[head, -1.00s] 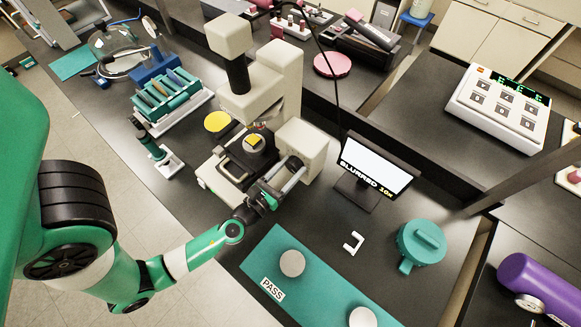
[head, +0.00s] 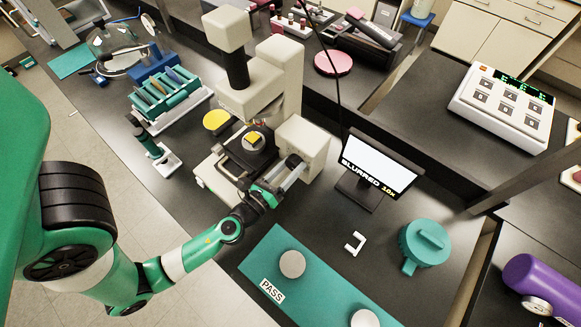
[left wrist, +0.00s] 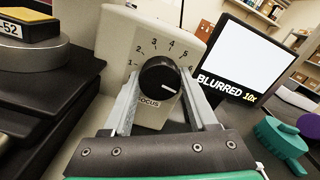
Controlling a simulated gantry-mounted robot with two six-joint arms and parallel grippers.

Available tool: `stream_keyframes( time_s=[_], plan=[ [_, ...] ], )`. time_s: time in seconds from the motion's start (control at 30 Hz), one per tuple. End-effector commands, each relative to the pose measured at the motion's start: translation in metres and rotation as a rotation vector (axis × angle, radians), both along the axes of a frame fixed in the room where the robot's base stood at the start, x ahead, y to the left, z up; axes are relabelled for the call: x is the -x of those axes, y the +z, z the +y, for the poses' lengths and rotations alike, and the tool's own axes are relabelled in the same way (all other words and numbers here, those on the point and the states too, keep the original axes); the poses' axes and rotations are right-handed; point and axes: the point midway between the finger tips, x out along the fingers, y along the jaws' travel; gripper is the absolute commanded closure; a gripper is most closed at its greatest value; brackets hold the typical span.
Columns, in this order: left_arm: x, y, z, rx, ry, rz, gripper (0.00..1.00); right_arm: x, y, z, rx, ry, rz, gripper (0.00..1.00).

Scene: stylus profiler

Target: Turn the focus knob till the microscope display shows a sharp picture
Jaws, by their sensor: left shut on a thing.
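The cream microscope (head: 262,85) stands on the dark bench in the head view, with a yellow-topped sample (head: 254,138) on its stage. In the left wrist view the black focus knob (left wrist: 159,82) sits on the microscope's cream side, above the word FOCUS. Its white pointer line is toward the right, near the 6 of the dial. My left gripper (head: 289,172) is shut on the knob, one finger on each side, as the left wrist view (left wrist: 160,90) shows. The display (head: 375,168) reads BLURRED 10x under a blank white screen. My right gripper is not in view.
A teal mat (head: 325,290) marked PASS with round pale discs lies in front. A teal lidded pot (head: 424,244) and a small white bracket (head: 355,243) lie on the bench right of it. A slide rack (head: 172,97) stands left of the microscope.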

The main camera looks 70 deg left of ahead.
Motion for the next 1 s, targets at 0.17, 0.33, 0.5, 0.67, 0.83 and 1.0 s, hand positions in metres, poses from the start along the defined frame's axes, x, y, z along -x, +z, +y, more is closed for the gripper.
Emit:
stream_keyframes(
  time_s=[0.17, 0.33, 0.5, 0.67, 0.83, 1.0],
  plan=[
    [0.0001, -0.0011, 0.0000, 0.069, 0.000, -0.044, 0.97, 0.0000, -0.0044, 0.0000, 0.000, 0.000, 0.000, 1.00],
    [0.0001, -0.0008, 0.0000, 0.105, 0.000, -0.067, 0.97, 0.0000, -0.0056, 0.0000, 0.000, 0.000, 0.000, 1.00],
    [0.0002, -0.0006, 0.0001, 0.115, 0.000, -0.073, 0.97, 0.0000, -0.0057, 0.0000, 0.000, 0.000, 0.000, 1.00],
    [0.0002, -0.0005, 0.0001, 0.115, 0.000, -0.073, 0.97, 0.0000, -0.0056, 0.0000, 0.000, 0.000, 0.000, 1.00],
    [0.0002, -0.0005, 0.0001, 0.114, 0.000, -0.072, 0.29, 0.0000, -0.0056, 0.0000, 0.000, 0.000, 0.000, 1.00],
    [0.0002, -0.0004, 0.0001, 0.113, 0.000, -0.072, 0.11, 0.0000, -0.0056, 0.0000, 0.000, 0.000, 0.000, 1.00]
  ],
)
